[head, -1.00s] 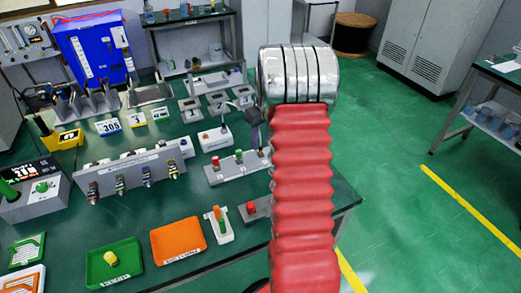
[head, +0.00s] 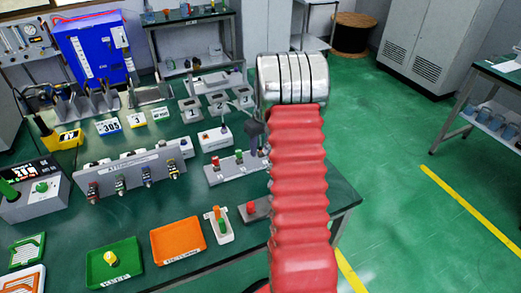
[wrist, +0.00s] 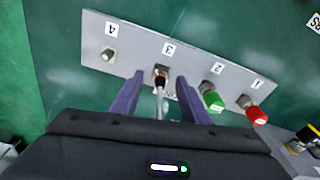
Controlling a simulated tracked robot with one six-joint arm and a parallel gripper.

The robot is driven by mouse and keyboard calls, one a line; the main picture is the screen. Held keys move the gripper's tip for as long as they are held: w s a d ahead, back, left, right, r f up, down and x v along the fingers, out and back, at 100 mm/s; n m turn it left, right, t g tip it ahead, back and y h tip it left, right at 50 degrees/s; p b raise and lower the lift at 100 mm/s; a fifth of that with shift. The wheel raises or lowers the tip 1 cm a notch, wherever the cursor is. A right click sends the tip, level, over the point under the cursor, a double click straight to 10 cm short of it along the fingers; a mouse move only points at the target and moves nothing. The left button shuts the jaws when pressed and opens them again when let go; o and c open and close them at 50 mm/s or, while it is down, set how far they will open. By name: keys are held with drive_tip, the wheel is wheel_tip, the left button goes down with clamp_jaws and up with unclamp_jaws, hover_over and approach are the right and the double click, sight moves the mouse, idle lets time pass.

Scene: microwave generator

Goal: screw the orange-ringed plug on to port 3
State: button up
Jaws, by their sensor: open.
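In the wrist view, a grey panel (wrist: 128,48) carries upside-down labels 4, 3, 2 and 1 from left to right. A plug with an orange ring (wrist: 160,73) is at port 3, with a pale cable or stem towards me. I cannot tell how far it is screwed on. My gripper (wrist: 159,82) is open, its two purple-grey fingers on either side of this plug with visible gaps. In the head view, the panel (head: 226,177) is right of centre on the bench, partly behind my arm, and port 3 is hard to make out.
A green plug (wrist: 212,97) is at port 2 and a red plug (wrist: 252,110) at port 1. Port 4 (wrist: 107,55) holds only a small metal fitting. Green (head: 131,251) and orange (head: 178,239) trays lie nearer on the bench. A connector box (head: 132,173) stands left.

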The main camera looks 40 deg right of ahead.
drive_tip(key=shift+c, duration=0.4)
clamp_jaws()
